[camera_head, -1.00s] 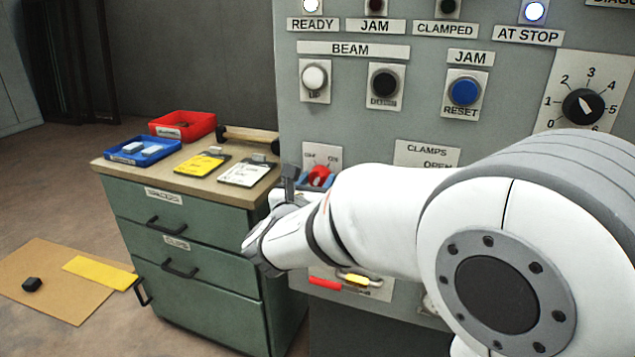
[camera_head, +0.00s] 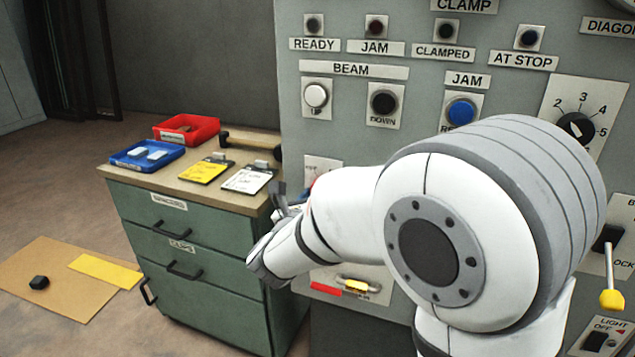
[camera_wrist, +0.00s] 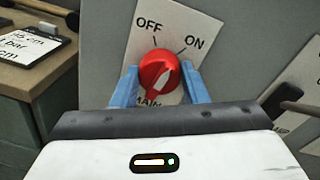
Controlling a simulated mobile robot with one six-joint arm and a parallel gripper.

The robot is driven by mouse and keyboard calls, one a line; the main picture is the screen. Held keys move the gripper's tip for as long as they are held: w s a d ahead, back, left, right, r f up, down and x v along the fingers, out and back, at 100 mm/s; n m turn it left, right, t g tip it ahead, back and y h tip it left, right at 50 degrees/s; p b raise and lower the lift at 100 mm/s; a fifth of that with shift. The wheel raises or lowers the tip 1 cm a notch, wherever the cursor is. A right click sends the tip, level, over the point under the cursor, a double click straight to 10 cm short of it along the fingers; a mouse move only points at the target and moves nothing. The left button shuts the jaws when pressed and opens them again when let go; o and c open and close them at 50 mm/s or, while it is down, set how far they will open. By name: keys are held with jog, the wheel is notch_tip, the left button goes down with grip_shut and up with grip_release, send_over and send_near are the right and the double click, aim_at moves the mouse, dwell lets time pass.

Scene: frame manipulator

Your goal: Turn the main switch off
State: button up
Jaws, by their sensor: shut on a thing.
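The main switch is a red rotary knob (camera_wrist: 172,62) on a white plate (camera_wrist: 185,22) marked OFF, ON and MAIN. OFF is at upper left and ON at upper right. A pale mark slants across the knob's face; I cannot tell surely which label it points to. My gripper (camera_wrist: 159,72) is shut on the knob, one blue finger at each side. In the head view, my gripper (camera_head: 298,203) is at the panel's lower left, and my arm hides most of the knob.
The grey panel (camera_head: 430,75) carries buttons, dark lamps and a numbered dial (camera_head: 575,127). A green cabinet (camera_head: 190,250) stands left of my gripper, with a red tray (camera_head: 187,129), a blue tray (camera_head: 147,155) and cards on top. A yellow-tipped lever (camera_head: 612,298) is at right.

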jog(key=n+p, duration=0.1)
jog(key=p, duration=0.1)
jog(key=n+p, duration=0.3)
jog(key=shift+a+r+n+p, duration=0.1)
jog(key=shift+r+n+p, duration=0.2)
jog(key=shift+p, duration=0.1)
jog(key=n+p, duration=0.3)
jog(key=shift+f+p, duration=0.2)
jog(key=shift+p, duration=0.2)
jog(key=shift+f, duration=0.1)
jog(key=o, duration=1)
jog(key=v, duration=0.7)
jog(key=shift+s+a, duration=0.15)
jog(key=shift+s, duration=0.25)
